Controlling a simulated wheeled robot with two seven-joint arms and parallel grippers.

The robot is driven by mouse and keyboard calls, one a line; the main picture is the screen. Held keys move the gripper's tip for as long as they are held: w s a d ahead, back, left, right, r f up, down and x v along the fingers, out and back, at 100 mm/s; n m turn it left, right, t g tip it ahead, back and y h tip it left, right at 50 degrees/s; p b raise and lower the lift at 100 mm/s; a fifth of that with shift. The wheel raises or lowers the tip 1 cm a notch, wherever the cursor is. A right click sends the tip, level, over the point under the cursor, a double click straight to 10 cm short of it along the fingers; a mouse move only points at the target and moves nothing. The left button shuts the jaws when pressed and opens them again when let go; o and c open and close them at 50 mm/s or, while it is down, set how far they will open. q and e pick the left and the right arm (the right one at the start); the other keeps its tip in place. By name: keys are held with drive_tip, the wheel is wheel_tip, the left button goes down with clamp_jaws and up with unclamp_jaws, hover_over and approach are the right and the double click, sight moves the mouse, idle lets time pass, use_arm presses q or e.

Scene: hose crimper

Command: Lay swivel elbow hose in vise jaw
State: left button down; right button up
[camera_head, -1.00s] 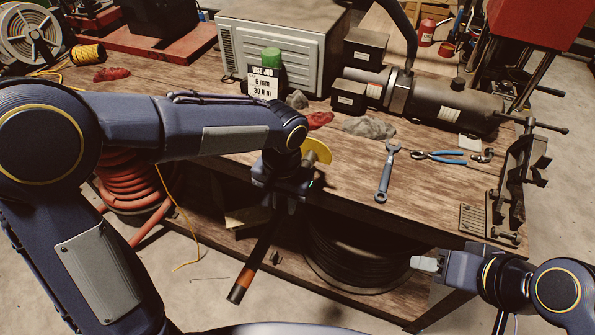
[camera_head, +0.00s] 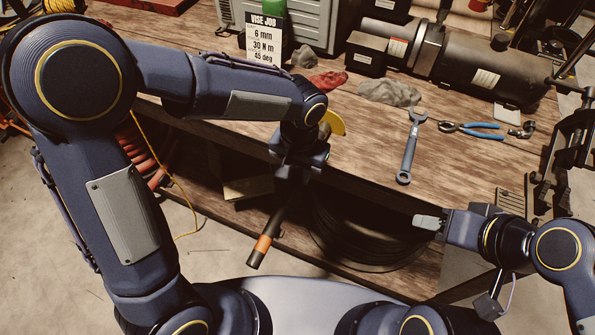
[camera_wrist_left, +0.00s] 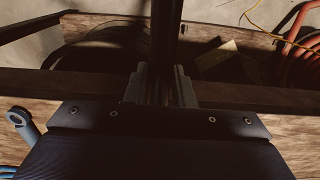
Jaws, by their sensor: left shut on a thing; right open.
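My left gripper (camera_head: 293,172) is shut on the black hose (camera_head: 277,220), in front of the bench's near edge. The hose hangs down tilted, with an orange band (camera_head: 263,244) near its lower end; its upper end is hidden by the gripper and arm. In the left wrist view the dark hose (camera_wrist_left: 166,35) runs between the fingers (camera_wrist_left: 160,88). The dark vise (camera_head: 568,165) stands at the bench's right end, partly cut off by the frame, so its jaw is unclear. My right gripper (camera_head: 428,222) is open and empty, left of the vise and near the bench edge.
A blue wrench (camera_head: 409,150), blue pliers (camera_head: 472,129), a grey rag (camera_head: 390,92) and a red rag (camera_head: 328,81) lie on the bench (camera_head: 370,130). A job card (camera_head: 264,40) and a black cylinder unit (camera_head: 480,65) stand behind. A yellow disc part (camera_head: 334,122) shows beside my left wrist.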

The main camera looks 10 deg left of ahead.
sight(300, 173)
use_arm(q)
drive_tip(key=shift+s+d+r, duration=0.1)
drive_tip(key=shift+s+r, duration=0.05)
drive_tip(key=c, duration=1.7)
unclamp_jaws()
drive_tip(key=shift+f, duration=0.25)
drive_tip(key=o, duration=0.5)
drive_tip(key=shift+c, duration=0.2)
drive_tip(key=shift+r, duration=0.1)
wheel_tip(300, 173, up, 12)
drive_tip(key=shift+r, duration=0.15)
